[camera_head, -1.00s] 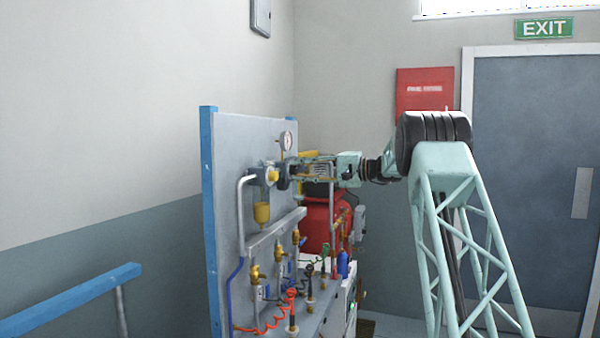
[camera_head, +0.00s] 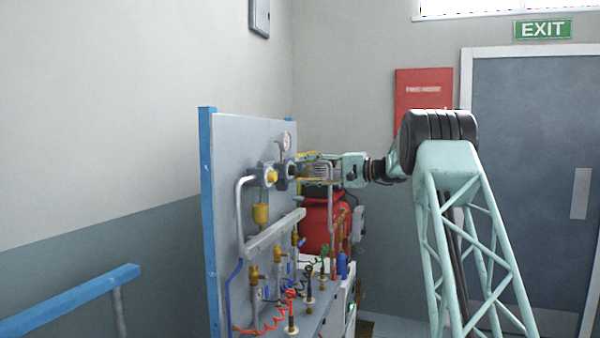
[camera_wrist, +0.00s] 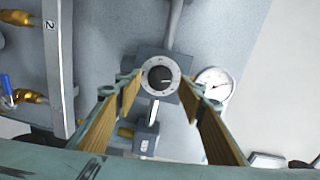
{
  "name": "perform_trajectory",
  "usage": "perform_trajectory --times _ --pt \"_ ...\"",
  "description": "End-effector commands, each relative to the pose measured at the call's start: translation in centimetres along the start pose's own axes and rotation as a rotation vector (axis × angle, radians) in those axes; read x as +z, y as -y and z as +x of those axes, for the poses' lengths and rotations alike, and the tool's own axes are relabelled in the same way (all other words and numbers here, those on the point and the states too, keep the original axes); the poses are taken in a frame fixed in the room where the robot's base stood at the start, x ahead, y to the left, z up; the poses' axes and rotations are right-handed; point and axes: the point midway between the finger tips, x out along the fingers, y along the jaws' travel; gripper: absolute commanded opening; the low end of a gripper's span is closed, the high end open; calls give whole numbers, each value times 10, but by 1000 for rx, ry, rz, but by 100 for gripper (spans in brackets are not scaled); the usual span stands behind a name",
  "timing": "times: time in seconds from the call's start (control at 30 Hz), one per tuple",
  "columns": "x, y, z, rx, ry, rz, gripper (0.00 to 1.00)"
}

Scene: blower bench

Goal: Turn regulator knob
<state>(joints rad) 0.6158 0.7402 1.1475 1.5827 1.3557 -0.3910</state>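The regulator knob (camera_wrist: 160,77) is a black round dial with a light graduated ring, on a grey block (camera_wrist: 183,97) fixed to the panel. In the wrist view it lies between and beyond the fingertips of my gripper (camera_wrist: 162,84). The two wood-coloured fingers are spread apart, one on each side of the knob, and no contact shows. In the head view my gripper (camera_head: 303,168) is close to the panel at the regulator, and its fingers partly hide that spot.
A round pressure gauge (camera_wrist: 214,84) sits beside the regulator. Brass valves (camera_head: 254,275) and coiled hoses hang below on the panel (camera_head: 228,150). A red tank (camera_head: 315,225) stands behind. A pipe manifold (camera_wrist: 57,60) runs along the left of the wrist view.

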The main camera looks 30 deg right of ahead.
Motion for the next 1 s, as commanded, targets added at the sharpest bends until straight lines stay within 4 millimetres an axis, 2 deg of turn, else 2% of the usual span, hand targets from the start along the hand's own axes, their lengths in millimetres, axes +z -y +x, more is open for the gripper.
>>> perform_trajectory --times 0.6,0.8,1.0 --pt "-1 0 -84 0 -2 0 36" --pt "0 0 -98 0 -1 -1 36" --pt "0 0 -101 0 -1 -1 36"
